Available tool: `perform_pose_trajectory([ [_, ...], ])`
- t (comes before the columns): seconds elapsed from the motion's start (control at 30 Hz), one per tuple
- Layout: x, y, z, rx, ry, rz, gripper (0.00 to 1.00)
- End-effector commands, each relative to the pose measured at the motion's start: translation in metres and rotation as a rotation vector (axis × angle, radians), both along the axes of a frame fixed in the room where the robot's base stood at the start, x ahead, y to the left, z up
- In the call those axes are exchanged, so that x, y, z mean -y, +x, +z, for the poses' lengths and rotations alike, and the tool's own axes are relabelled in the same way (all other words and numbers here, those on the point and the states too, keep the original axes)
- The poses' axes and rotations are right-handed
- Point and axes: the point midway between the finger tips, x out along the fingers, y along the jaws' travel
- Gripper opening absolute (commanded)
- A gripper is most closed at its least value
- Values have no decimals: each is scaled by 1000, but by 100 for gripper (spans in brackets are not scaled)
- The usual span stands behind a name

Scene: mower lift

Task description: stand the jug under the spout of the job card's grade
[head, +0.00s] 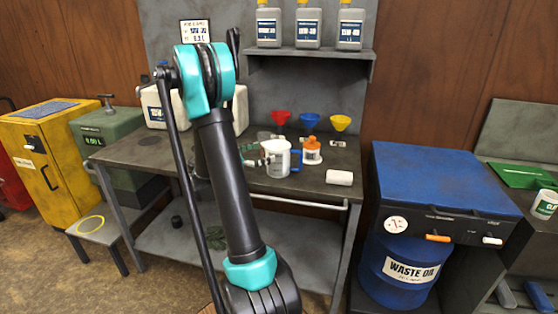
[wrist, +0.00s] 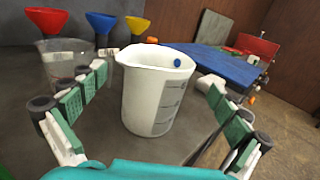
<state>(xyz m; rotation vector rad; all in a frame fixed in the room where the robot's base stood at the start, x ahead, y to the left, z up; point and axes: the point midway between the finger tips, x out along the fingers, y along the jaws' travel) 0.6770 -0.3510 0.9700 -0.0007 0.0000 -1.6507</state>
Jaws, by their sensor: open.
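The white jug (head: 276,160) with a blue handle stands upright on the workbench. In the wrist view the jug (wrist: 155,95) shows grey measuring marks and stands between the open fingers of my gripper (wrist: 155,80), with a gap visible on the right. In the head view my gripper (head: 262,159) is small and partly hidden, just left of the jug. The job card (head: 195,31) hangs on the back panel; its small print is hard to read. A white container (head: 153,108) stands at the bench's back left, another (head: 241,108) behind my arm. Their spouts are hidden or unclear.
A clear jug (wrist: 62,68) stands beside the left finger. Red (head: 281,117), blue (head: 310,120) and yellow (head: 340,122) funnels line the back. An orange-topped bottle (head: 311,154) and white roll (head: 339,178) are right of the jug. The bench's front right (head: 315,188) is clear.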

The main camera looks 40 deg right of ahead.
Motion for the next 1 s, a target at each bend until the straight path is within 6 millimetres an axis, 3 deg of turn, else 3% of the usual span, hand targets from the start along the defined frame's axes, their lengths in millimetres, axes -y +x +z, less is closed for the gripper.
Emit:
perform_pose_trajectory([
  [0.27,20,-2,1,0,0,0,100],
  [0.6,63,-5,4,0,1,-1,100],
  [0.87,66,-5,4,1,1,2,100],
  [1.0,66,-5,4,0,1,2,86],
])
